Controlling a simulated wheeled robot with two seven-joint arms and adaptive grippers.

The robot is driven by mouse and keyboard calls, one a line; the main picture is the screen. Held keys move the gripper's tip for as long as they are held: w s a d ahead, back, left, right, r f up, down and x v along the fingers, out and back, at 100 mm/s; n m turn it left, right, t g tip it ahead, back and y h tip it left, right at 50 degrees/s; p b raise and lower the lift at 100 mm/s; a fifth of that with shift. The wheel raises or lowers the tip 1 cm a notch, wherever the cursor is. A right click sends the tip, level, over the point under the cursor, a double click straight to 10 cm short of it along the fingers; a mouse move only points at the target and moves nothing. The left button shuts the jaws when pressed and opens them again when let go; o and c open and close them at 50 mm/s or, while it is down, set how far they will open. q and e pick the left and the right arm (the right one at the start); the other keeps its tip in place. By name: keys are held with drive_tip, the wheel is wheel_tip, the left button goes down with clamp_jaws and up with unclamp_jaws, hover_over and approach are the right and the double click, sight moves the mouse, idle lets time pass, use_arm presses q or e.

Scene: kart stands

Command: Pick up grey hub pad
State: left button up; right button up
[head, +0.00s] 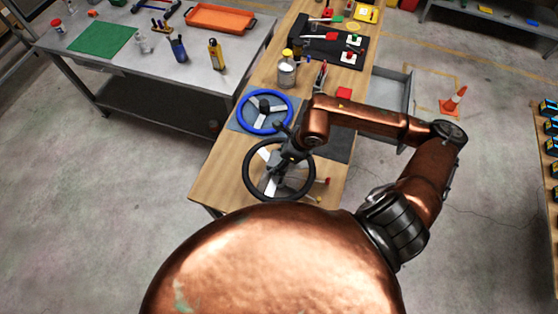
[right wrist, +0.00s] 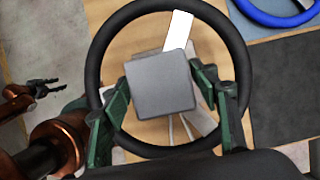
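The grey hub pad (right wrist: 158,85) is a square grey block in the right wrist view. It sits between the two green fingers of my right gripper (right wrist: 160,78), which press against its left and right sides. It looks large against the black steering wheel (right wrist: 96,60) behind it, so it seems to be held above the wheel's hub. In the head view my right gripper (head: 291,150) is over the black wheel (head: 247,180); the pad is hard to make out there. My left gripper (right wrist: 42,94) shows at the left of the right wrist view, fingers apart and empty.
A blue steering wheel (head: 241,122) lies just beyond on the wooden bench (head: 228,160). A grey table (head: 140,60) stands at left, with open floor between.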

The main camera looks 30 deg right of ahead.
drive_tip(key=c, duration=0.7)
drive_tip(key=shift+r, duration=0.1)
